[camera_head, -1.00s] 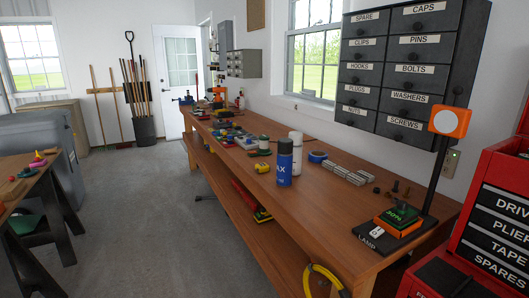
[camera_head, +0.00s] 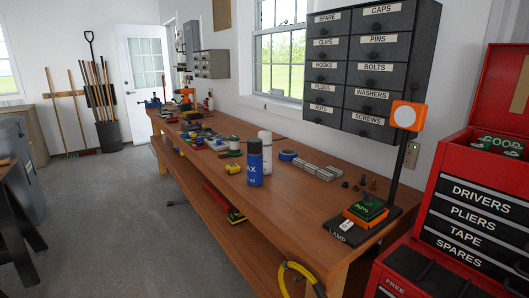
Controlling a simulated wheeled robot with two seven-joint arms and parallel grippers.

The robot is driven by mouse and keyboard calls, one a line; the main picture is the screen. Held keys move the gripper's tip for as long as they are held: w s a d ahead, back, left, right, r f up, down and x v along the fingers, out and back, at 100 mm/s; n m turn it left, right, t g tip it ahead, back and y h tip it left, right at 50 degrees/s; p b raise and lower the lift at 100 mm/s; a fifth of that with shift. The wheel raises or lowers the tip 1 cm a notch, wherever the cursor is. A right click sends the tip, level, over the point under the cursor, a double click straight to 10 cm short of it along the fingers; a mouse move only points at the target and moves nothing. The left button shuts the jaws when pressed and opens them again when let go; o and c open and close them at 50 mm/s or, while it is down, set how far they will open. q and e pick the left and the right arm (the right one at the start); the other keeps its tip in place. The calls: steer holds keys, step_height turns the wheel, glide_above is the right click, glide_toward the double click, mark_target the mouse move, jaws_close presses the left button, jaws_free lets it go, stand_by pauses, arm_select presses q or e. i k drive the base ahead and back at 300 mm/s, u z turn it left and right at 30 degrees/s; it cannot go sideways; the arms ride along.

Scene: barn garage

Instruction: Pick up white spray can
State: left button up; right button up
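A white spray can (camera_head: 265,143) stands upright on the long wooden workbench (camera_head: 285,205). It is partly hidden behind a blue can with a dark cap (camera_head: 254,165), which stands just in front of it and to the left. Neither of my grippers is in the head view, so I cannot see whether they are open or shut.
A blue tape roll (camera_head: 288,155) and grey metal blocks (camera_head: 318,171) lie right of the cans. A lamp base (camera_head: 349,229) stands at the bench's near end. A red tool chest (camera_head: 480,195) is at the right. The grey floor (camera_head: 110,210) left of the bench is open.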

mark_target(266, 137)
steer(key=z, duration=1.35)
steer(key=i, duration=0.6)
steer(key=u, duration=0.4)
